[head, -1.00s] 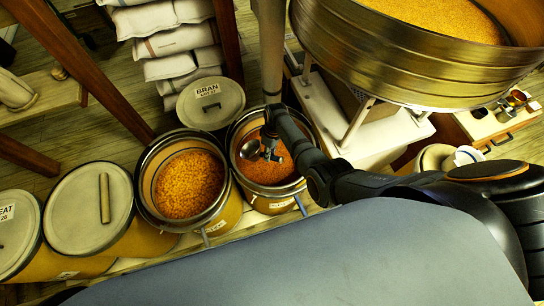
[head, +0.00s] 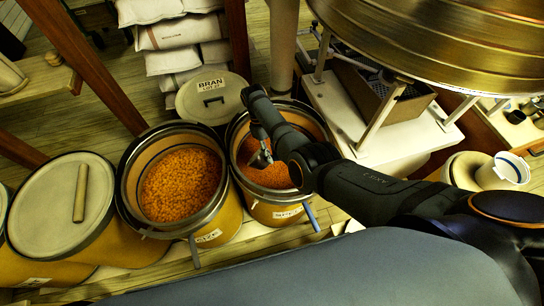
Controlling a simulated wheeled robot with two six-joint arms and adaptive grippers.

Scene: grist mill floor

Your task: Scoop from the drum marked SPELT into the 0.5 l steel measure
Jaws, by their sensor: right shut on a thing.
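Two open drums of orange grain stand side by side. The right drum (head: 236,141) has a label (head: 287,212) that seems to begin SPE; the left drum (head: 129,190) has a label (head: 208,236) that I cannot read surely. My right arm reaches over the right drum, and my right gripper (head: 264,148), partly hidden by its own arm, is shut on a metal scoop (head: 260,159). The scoop is inside the drum's mouth, low over the grain; I cannot tell whether it holds grain. Small cups (head: 515,116) stand at the right edge; I cannot tell which is the 0.5 l measure. My left gripper is out of view.
A lidded drum (head: 50,215) stands at left. A lid marked BRAN (head: 216,105) lies behind the drums, near stacked sacks (head: 180,35). A large round metal sieve (head: 430,40) overhangs a white stand at right. A white bucket (head: 500,172) stands beside the arm.

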